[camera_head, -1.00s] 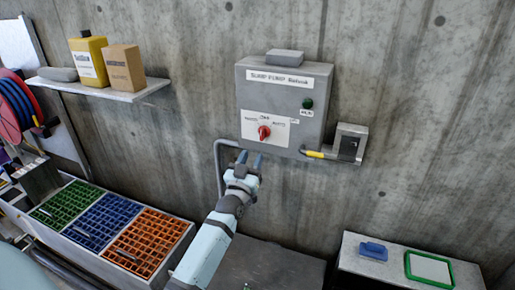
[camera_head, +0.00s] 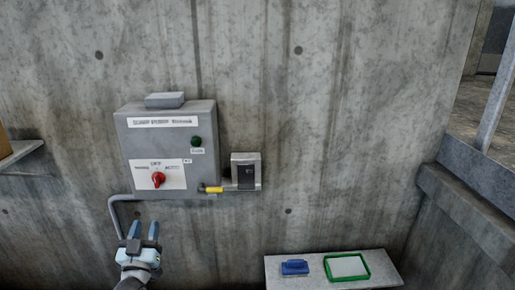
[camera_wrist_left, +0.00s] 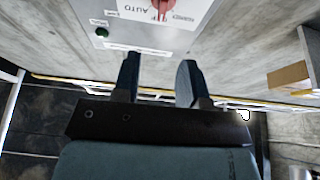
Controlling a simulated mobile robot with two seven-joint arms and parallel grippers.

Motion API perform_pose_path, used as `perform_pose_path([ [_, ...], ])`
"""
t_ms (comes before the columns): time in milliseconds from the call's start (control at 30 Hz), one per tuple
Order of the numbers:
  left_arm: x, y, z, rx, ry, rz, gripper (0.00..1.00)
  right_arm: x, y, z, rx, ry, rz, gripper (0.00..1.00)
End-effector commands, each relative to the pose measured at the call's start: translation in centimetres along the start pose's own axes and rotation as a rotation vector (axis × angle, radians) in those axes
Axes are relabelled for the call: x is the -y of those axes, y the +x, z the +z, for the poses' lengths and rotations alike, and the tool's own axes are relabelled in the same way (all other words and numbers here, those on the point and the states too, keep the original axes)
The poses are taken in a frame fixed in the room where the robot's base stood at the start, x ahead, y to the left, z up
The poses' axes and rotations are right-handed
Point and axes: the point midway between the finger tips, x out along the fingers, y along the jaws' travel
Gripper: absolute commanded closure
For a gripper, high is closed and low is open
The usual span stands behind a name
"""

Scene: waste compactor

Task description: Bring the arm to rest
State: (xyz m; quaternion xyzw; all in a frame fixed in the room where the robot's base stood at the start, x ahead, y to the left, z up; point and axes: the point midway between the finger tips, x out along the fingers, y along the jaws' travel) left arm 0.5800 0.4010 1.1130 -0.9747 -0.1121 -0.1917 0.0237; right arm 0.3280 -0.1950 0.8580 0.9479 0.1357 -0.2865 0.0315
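My left gripper (camera_head: 144,230) is in front of the wall at the lower left of the head view, just below a grey control box (camera_head: 167,150). Its two blue fingers stand apart with nothing between them, which also shows in the left wrist view (camera_wrist_left: 158,80). The box has a red rotary knob (camera_head: 158,180) under an OFF label and a green button or lamp (camera_head: 196,141). In the left wrist view the box (camera_wrist_left: 150,35) appears upside down beyond the fingertips, apart from them. My right gripper is in neither view.
A low table (camera_head: 290,282) at the bottom holds a blue block (camera_head: 295,267) and a green-rimmed tray (camera_head: 365,276). A railing (camera_head: 495,85) stands at far right. The wall between is bare.

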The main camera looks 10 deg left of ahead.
Motion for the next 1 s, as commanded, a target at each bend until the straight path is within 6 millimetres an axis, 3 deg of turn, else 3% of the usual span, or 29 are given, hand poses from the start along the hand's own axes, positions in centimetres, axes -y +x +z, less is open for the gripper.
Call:
perform_pose_path([
  [67, -0.9, -1.3, 1.0, 0.046, 0.003, 0.033, 0.61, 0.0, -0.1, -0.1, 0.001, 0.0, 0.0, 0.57],
  [167, -3.3, -4.8, 3.2, 0.162, 0.011, 0.114, 0.61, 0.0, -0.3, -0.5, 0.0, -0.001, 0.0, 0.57],
  [267, -6.4, -10.5, 6.0, 0.332, 0.017, 0.223, 0.61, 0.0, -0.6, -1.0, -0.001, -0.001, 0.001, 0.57],
  [400, -10.2, -20.1, 9.0, 0.582, 0.022, 0.361, 0.61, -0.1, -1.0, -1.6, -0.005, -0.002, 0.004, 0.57],
  [500, -12.1, -26.3, 9.9, 0.733, 0.026, 0.432, 0.61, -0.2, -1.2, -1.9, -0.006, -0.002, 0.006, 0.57],
  [600, -13.2, -31.2, 10.2, 0.846, 0.028, 0.48, 0.61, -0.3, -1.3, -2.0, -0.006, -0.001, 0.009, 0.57],
  [767, -14.0, -35.3, 10.2, 0.94, 0.032, 0.517, 0.61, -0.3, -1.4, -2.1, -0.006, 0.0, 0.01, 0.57],
  [1000, -14.2, -35.9, 10.2, 0.955, 0.033, 0.522, 0.61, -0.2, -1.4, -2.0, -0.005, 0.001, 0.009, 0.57],
])
